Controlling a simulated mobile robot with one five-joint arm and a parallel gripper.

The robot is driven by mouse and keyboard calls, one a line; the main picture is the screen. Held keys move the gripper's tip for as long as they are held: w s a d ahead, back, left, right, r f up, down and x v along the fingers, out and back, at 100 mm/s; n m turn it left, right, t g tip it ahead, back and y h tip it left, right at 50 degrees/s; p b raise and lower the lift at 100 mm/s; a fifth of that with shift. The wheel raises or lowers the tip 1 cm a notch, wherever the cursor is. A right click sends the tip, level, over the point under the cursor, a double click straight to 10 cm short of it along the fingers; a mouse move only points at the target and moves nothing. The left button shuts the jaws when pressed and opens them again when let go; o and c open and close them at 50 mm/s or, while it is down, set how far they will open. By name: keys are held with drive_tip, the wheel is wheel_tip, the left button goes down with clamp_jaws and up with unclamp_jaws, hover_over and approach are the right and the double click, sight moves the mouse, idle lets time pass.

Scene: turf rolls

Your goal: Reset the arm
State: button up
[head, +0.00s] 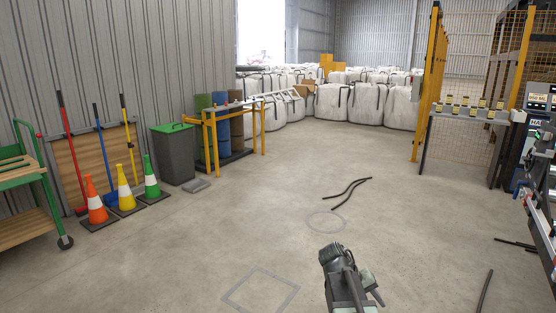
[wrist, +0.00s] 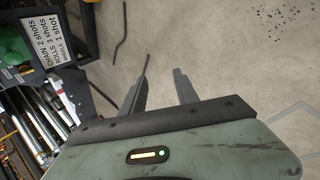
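My gripper (wrist: 160,77) shows in the wrist view with its two dark fingers spread apart. The gap between them is empty, and only bare concrete floor shows beyond. In the head view my arm (head: 346,280) rises at the bottom, right of centre, over open floor. Its fingers cannot be made out clearly there. Nothing touches the gripper in the wrist view.
Dark strips (head: 348,190) lie on the floor ahead, near a faint circle (head: 326,221). A square outline (head: 261,291) is marked at the front. Machinery (head: 545,190) stands at right, also at left in the wrist view. Cones (head: 124,191) stand left. The middle floor is largely clear.

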drive_tip(key=s+a+f+y, duration=0.2)
drive_tip(key=s+a+y, duration=0.1)
drive_tip(key=a, duration=0.5)
drive_tip(key=s+a+f+y, duration=0.3)
drive_tip(key=s+a+y, duration=0.1)
drive_tip(key=a, duration=0.4)
wheel_tip(320, 180, up, 27)
drive_tip(key=p, duration=2.6)
drive_tip(key=shift+w+a+n+t+p, duration=0.25)
drive_tip(key=shift+w+n+t+p, duration=0.05)
drive_tip(key=shift+w, duration=0.1)
